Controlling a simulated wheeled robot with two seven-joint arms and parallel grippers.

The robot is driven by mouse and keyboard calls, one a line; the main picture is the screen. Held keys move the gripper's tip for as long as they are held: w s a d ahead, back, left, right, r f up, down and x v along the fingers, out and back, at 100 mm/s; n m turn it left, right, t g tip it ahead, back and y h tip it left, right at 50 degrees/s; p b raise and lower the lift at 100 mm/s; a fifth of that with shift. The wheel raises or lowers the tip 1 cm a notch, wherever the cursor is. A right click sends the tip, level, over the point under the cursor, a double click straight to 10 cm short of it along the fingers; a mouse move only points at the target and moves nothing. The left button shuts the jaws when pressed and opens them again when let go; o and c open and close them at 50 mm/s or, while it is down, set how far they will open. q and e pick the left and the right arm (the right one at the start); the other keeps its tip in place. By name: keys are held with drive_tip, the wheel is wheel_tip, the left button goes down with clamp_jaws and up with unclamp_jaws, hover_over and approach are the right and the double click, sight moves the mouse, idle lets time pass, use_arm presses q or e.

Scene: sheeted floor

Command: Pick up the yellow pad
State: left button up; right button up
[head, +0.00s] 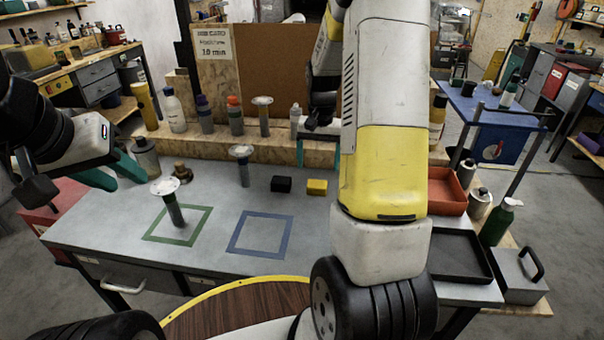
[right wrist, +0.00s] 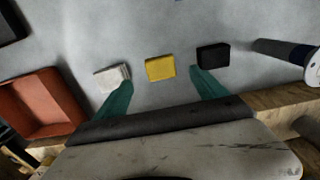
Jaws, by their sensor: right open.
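The yellow pad (head: 317,187) lies flat on the grey table, right of a black pad (head: 281,184) in the head view. In the right wrist view the yellow pad (right wrist: 160,68) is ahead of and between the two green fingertips, with the black pad (right wrist: 212,56) to its right and a white pad (right wrist: 112,77) to its left. My right gripper (right wrist: 160,85) is open and empty; in the head view its fingers are partly hidden by my arm. My left gripper (head: 115,172) is at the left of the table, its finger opening unclear.
A green square outline (head: 178,240) and a blue one (head: 260,252) mark the table. A dark post with a pale disc top (head: 172,200) stands in the green square. A red tray (head: 446,190) and a black tray (head: 457,256) lie at the right. Bottles line the wooden ledge behind.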

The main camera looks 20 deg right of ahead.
sight(317, 183)
drive_tip(key=f, duration=0.6)
drive_tip(key=w+f, duration=0.1)
drive_tip(key=f, duration=0.2)
drive_tip(key=shift+d, duration=0.2)
drive_tip(key=shift+c, duration=0.4)
drive_tip(key=c, duration=1.4)
drive_tip(key=shift+o, duration=0.2)
drive_tip(key=shift+r, duration=0.1)
drive_tip(key=shift+r, duration=0.5)
drive_tip(key=r, duration=0.1)
drive_tip(key=a+r, duration=0.1)
drive_tip(key=shift+s+r, duration=0.3)
drive_tip(key=shift+s, duration=0.1)
drive_tip(key=s+a, duration=0.3)
drive_tip(key=s+a+r, duration=0.1)
drive_tip(key=s+a, duration=0.2)
drive_tip(key=a, duration=0.1)
drive_tip(key=s+a, duration=0.3)
drive_tip(key=a, duration=0.1)
drive_tip(key=shift+s+a+r, duration=0.15)
drive_tip(key=shift+s+a, duration=0.05)
